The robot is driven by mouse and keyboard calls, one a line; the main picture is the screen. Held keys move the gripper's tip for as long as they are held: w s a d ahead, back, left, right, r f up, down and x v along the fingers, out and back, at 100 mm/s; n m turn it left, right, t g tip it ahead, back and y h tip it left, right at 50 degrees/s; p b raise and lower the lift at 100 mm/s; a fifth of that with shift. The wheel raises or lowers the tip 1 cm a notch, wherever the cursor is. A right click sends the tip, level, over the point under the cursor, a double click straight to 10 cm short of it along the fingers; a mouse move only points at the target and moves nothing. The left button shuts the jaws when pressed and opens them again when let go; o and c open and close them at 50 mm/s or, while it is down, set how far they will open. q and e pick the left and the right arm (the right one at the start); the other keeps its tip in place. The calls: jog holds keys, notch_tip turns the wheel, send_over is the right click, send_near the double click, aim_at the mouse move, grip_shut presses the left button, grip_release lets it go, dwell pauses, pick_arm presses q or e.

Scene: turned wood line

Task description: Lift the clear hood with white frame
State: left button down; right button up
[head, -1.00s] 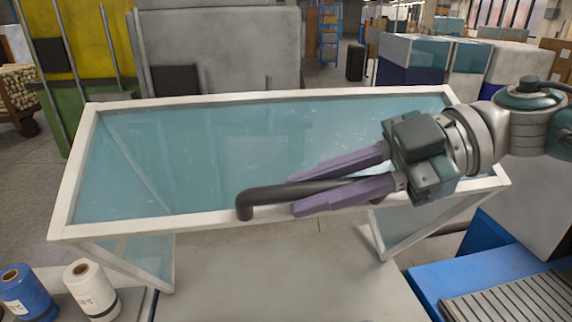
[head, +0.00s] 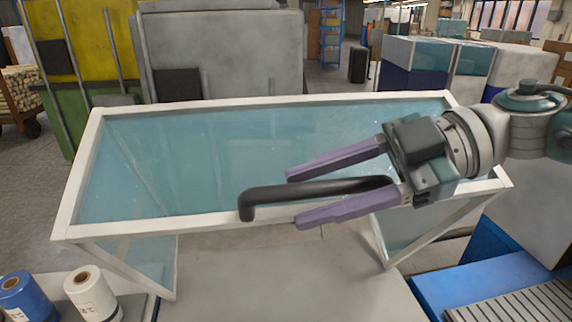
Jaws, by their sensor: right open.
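The clear hood with white frame (head: 280,219) fills the middle of the head view, with bluish clear panels and an open-looking front. A dark bar handle (head: 262,200) runs along its front top edge. My right gripper (head: 292,200) comes in from the right with its two purple fingers apart. One finger is on the far side of the handle and one on the near side, so the handle lies between them. I cannot tell whether either finger touches it. The handle's right end is hidden behind the gripper. My left gripper is not in view.
A white spool (head: 92,292) and a blue spool (head: 24,298) stand at the lower left. A blue machine with a slatted bed (head: 515,296) is at the lower right. Grey and yellow machine panels (head: 222,55) stand behind the hood. The grey surface under the hood's front looks clear.

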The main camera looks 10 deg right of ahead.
jog(key=b+v, duration=0.4)
jog(key=v, duration=0.6)
jog(key=shift+f, duration=0.1)
